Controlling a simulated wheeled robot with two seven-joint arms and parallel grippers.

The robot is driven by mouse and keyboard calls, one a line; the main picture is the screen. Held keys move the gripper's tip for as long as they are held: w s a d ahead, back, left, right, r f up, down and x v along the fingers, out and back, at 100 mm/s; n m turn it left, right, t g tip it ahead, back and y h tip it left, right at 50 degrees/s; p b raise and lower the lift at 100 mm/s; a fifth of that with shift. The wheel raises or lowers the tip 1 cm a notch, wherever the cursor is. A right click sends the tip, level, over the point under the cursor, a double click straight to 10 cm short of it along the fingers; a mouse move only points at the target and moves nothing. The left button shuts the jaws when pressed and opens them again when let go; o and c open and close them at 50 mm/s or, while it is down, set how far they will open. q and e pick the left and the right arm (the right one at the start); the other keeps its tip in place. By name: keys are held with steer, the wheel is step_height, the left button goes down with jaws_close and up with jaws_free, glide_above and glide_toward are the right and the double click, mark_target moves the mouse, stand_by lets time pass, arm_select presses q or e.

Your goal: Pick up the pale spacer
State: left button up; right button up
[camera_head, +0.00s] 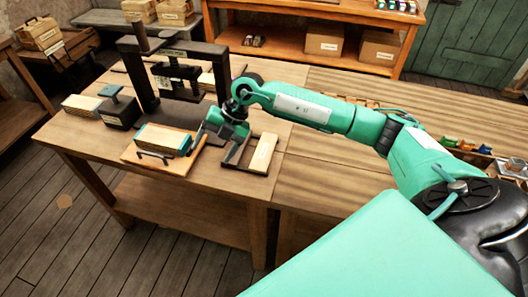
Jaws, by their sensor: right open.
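My right gripper (222,142) points down just left of the pale block, above the tabletop. It is open, and I see nothing held in it. The pale block stands clear of the gripper. My left gripper is not in view.
A black handwheel press (143,80) stands behind on the wooden table. A wooden board (135,157) carries a pale block with teal edging left of the gripper.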

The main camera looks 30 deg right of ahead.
steer(key=w+d+r+m+h, duration=0.15)
steer(key=d+h, duration=0.25)
steer(key=d, duration=0.4)
steer(key=d+r+m+h, duration=0.1)
steer(key=d+m+h, duration=0.15)
steer(key=d, duration=0.65)
steer(key=p, duration=0.2)
glide_above(264, 150)
steer(key=shift+n+g+h, duration=0.25)
steer(key=shift+n+g, duration=0.15)
steer(key=f, duration=0.8)
steer(key=shift+w+a, duration=0.15)
steer(key=shift+a, duration=0.05)
steer(key=shift+f, duration=0.35)
steer(key=shift+d+f+p, duration=0.1)
steer(key=shift+f+p, duration=0.45)
steer(key=shift+p, duration=0.1)
steer(key=f, duration=0.1)
steer(key=f+p, duration=0.1)
steer(key=f, duration=0.1)
steer(key=shift+s+d+f, duration=0.1)
steer(key=shift+s+f, duration=0.15)
steer(key=shift+s, duration=0.05)
steer(key=shift+f, duration=0.35)
steer(key=c, duration=1.1)
